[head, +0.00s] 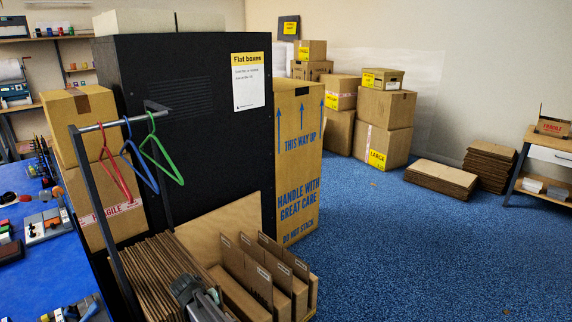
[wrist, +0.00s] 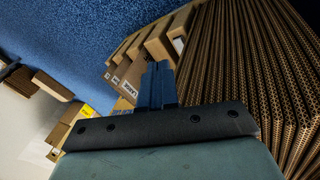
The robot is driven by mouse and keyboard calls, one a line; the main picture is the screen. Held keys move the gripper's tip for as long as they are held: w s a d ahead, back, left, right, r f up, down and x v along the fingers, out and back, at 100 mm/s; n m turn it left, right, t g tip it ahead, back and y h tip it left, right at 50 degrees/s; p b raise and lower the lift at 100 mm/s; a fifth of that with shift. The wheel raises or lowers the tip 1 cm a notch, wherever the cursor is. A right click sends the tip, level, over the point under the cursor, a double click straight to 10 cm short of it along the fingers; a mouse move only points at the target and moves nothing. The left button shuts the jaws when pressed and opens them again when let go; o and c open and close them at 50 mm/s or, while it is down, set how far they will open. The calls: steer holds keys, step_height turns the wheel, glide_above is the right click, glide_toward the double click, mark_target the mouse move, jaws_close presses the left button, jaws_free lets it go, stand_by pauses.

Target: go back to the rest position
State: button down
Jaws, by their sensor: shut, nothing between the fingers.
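My gripper (wrist: 158,85) is shut and empty, its two dark fingers pressed together in the wrist view. A grey part of my arm shows at the bottom edge of the head view, in front of the flat cartons. The upright flat cartons (head: 152,272) stand packed in a row, and their fluted edges (wrist: 255,75) fill the right of the wrist view.
A metal rail (head: 95,127) holds red, blue and green hangers (head: 160,160) left of the cartons. Behind stands a black cabinet (head: 180,130) with a "Flat boxes" sign. A tall printed carton (head: 298,165) adjoins it. The blue floor (head: 420,255) at right is mostly clear.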

steer(key=s+d+f+m+g, duration=0.1)
steer(key=d+f, duration=0.1)
steer(key=d, duration=0.9)
steer(key=d+f+m+g, duration=0.1)
steer(key=d+f, duration=0.1)
steer(key=d, duration=0.9)
steer(key=s+d+f+m+y, duration=0.1)
steer(key=s+d, duration=0.2)
steer(key=d, duration=0.3)
steer(key=s+d+f+m+g+y, duration=0.1)
steer(key=s+d, duration=0.2)
steer(key=d, duration=0.4)
steer(key=s+d+m+y, duration=0.1)
steer(key=s+d, duration=0.3)
steer(key=d, duration=0.2)
steer(key=s+f+g, duration=0.3)
steer(key=s+f, duration=0.7)
steer(key=s, duration=0.4)
steer(key=s+f+g, duration=0.4)
steer(key=s+f, duration=0.6)
steer(key=s, duration=0.5)
steer(key=shift+f, duration=0.4)
